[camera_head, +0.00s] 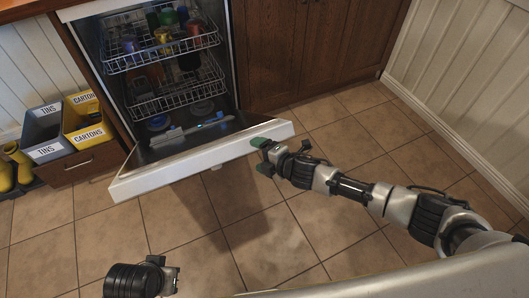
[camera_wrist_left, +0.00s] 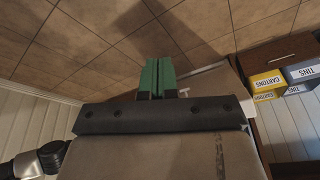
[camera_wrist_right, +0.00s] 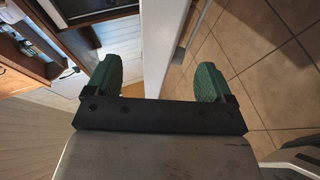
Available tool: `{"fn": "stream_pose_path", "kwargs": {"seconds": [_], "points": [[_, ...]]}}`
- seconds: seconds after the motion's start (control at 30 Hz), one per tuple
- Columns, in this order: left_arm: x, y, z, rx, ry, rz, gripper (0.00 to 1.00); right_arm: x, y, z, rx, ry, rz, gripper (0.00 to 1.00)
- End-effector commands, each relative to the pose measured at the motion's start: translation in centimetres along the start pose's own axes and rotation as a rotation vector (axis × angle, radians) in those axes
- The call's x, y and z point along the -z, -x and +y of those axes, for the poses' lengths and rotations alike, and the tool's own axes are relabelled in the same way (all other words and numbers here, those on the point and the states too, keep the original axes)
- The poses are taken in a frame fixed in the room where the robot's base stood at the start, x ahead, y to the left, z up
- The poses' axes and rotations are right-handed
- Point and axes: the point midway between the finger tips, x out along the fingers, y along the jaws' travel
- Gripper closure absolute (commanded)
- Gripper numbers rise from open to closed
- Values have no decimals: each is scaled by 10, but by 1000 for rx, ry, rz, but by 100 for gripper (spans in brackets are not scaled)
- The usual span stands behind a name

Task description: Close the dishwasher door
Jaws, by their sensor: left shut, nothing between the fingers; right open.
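The dishwasher door (camera_head: 200,160) is swung down and open at a slant below the cabinet, its white outer edge toward me. My right gripper (camera_head: 262,156) is open at the right part of that edge, one green finger over the door's inner side. In the right wrist view the white door edge (camera_wrist_right: 155,45) runs between the spread fingers (camera_wrist_right: 160,80); I cannot tell whether they touch it. My left gripper is shut and empty in the left wrist view (camera_wrist_left: 158,77). In the head view its wrist shows low at the left, over the floor.
Inside the dishwasher, two wire racks (camera_head: 165,50) hold colourful cups and dishes. Yellow and grey bins (camera_head: 88,130) marked CARTONS and TINS stand left of the door. Brown wooden cabinets (camera_head: 320,40) are at the right. The tiled floor (camera_head: 340,120) before them is clear.

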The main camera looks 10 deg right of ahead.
Motion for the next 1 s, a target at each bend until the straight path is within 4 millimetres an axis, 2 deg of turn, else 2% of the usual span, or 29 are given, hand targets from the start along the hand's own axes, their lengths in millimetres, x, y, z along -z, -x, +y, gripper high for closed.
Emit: {"fn": "stream_pose_path", "kwargs": {"seconds": [0.2, 0.5, 0.53, 0.67, 0.77, 0.87, 1.0], "points": [[-2, -17, 1, -2, -1, -9, 100, 0, 16, 1, 0, 0, 1, 17], [-2, -20, 1, -2, -2, -9, 100, 0, 18, 0, 0, 1, 0, 17], [-2, -20, 1, -2, -2, -9, 100, 0, 18, 0, 0, 1, 0, 19], [5, -23, 2, -4, -3, 35, 100, 2, 16, -6, -1, 27, -2, 38], [30, -30, 5, -9, -8, 173, 100, 8, 12, -24, -6, 112, -11, 54], [71, -31, 10, -18, -15, 410, 100, 16, 6, -46, -18, 259, -34, 69], [130, -9, 20, -38, -24, 805, 100, 27, 0, -74, -47, 510, -92, 91]]}}
